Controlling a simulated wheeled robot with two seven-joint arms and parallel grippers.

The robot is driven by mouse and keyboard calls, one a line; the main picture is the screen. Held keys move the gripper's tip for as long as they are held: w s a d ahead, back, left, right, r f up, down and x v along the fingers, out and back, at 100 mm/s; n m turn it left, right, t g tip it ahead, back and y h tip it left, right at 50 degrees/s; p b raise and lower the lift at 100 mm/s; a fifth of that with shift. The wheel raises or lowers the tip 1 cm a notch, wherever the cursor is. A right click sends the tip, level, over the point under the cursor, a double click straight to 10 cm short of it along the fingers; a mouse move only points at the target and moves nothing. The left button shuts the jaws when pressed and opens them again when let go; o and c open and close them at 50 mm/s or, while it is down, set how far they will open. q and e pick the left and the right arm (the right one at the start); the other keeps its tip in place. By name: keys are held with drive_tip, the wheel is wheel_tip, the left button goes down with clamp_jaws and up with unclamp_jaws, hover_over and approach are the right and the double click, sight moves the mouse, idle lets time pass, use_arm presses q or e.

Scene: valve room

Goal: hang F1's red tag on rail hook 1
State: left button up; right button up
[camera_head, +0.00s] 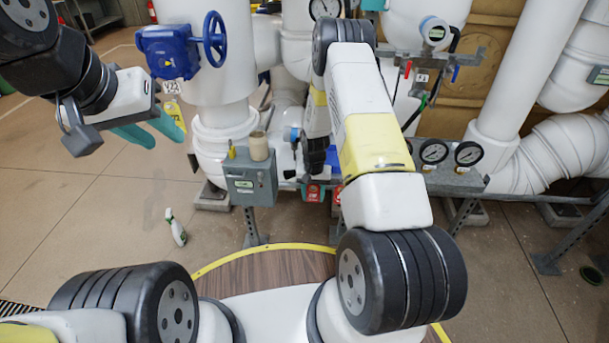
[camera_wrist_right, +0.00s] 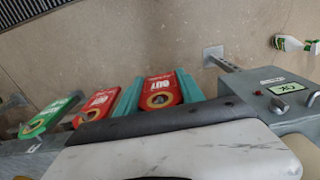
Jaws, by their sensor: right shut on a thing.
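In the right wrist view a red tag (camera_wrist_right: 160,92) with white lettering and a ringed hole sits between the two teal fingers of my right gripper (camera_wrist_right: 158,94), which is shut on it. It also shows as a small red patch in the head view (camera_head: 314,192). A second red tag (camera_wrist_right: 98,104) and a green tag (camera_wrist_right: 47,117) are beside it to the left. I cannot read which tag is F1's. My left gripper (camera_head: 149,129) is open and empty, high at the left.
A grey box (camera_head: 250,182) on a post stands left of my right gripper, with a tan cup (camera_head: 259,146) on top. Gauges (camera_head: 433,152) sit to the right. A blue valve (camera_head: 185,48) is behind my left gripper.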

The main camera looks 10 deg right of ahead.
drive_tip(key=shift+w, duration=0.3)
idle(0.4)
drive_tip(key=shift+w+d, duration=0.1)
drive_tip(key=shift+w, duration=0.1)
drive_tip(key=shift+f, duration=0.4)
idle(0.5)
drive_tip(key=o, duration=1.1)
drive_tip(key=shift+r, duration=0.1)
